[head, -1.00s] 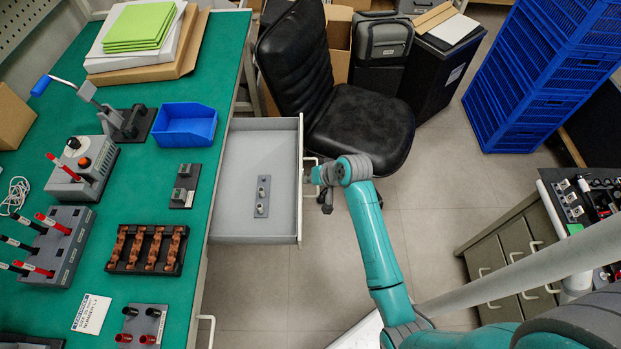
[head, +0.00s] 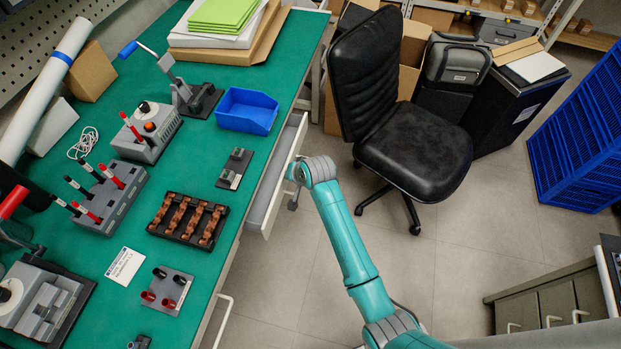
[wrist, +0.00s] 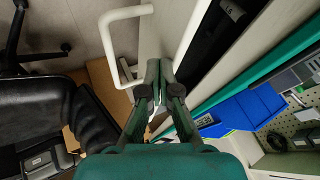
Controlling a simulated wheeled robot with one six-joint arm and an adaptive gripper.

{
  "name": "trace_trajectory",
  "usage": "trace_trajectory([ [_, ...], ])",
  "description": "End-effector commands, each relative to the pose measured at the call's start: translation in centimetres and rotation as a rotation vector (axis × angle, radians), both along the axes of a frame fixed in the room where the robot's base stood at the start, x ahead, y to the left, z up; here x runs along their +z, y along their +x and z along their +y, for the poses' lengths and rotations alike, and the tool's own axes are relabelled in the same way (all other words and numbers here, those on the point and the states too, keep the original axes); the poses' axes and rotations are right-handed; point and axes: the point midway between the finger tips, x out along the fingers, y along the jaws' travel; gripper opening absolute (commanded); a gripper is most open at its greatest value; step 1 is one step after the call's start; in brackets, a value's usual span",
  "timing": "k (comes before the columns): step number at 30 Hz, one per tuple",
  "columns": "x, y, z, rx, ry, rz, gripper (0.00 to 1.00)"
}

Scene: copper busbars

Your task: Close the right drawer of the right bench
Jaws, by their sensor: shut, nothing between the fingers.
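The drawer (head: 270,187) sticks out partway from under the edge of the green-topped bench (head: 270,95). Only a narrow strip of its inside shows in the head view. In the wrist view its pale front (wrist: 156,32) and white loop handle (wrist: 107,42) are close to the fingers. My gripper (head: 292,172) is at the outer side of the drawer front. Its fingers (wrist: 158,68) are shut and empty, with the tips at the front panel beside the handle. I cannot tell whether they touch it.
A black office chair (head: 415,145) stands on the floor right of the drawer. Blue crates (head: 585,140) are stacked at the far right. A grey cabinet (head: 545,308) is at the lower right. A blue bin (head: 247,110) sits on the bench near its edge. Floor between chair and cabinet is clear.

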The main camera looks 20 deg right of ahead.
Motion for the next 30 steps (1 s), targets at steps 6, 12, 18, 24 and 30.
trace_trajectory([
  [6,0.0,1.5,2.3,0.002,-0.001,0.0,0.0],
  [12,0.0,2.1,3.0,0.0,-0.001,0.001,0.0],
  [18,0.0,2.1,3.1,0.0,-0.001,0.001,0.0],
  [24,0.0,2.1,3.1,0.0,-0.001,0.001,0.0],
  [30,0.0,2.1,2.7,0.0,0.0,0.001,0.0],
])
